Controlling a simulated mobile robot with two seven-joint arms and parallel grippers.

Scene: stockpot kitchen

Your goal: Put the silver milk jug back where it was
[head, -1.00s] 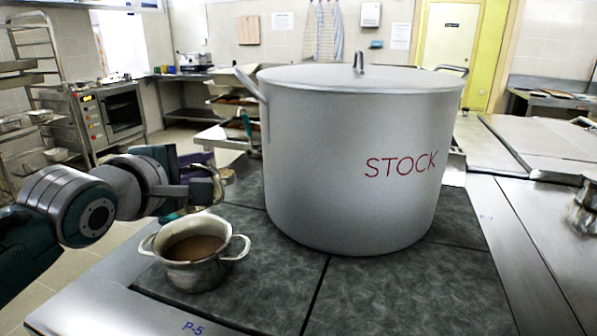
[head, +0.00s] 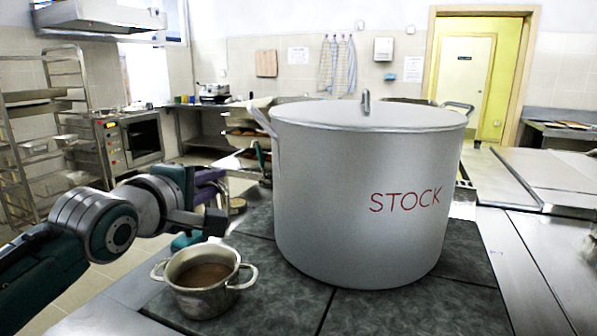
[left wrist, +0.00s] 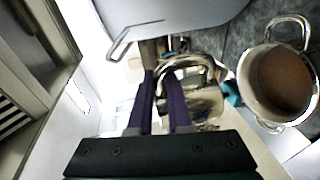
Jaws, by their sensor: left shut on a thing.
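The silver milk jug (left wrist: 205,104) shows in the left wrist view as a shiny metal body with a looped handle, right at my left gripper. My left gripper (left wrist: 160,80) has its purple fingers shut on the jug, at the handle side. In the head view my left gripper (head: 208,184) is left of the large stockpot, behind the small pan. The jug is hidden or not clear there. My right gripper is not in view.
A large lidded pot marked STOCK (head: 350,240) stands on the dark hob plates (head: 400,312). A small two-handled pan (head: 203,300) with brown liquid stands at its front left; it also shows in the left wrist view (left wrist: 250,85).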

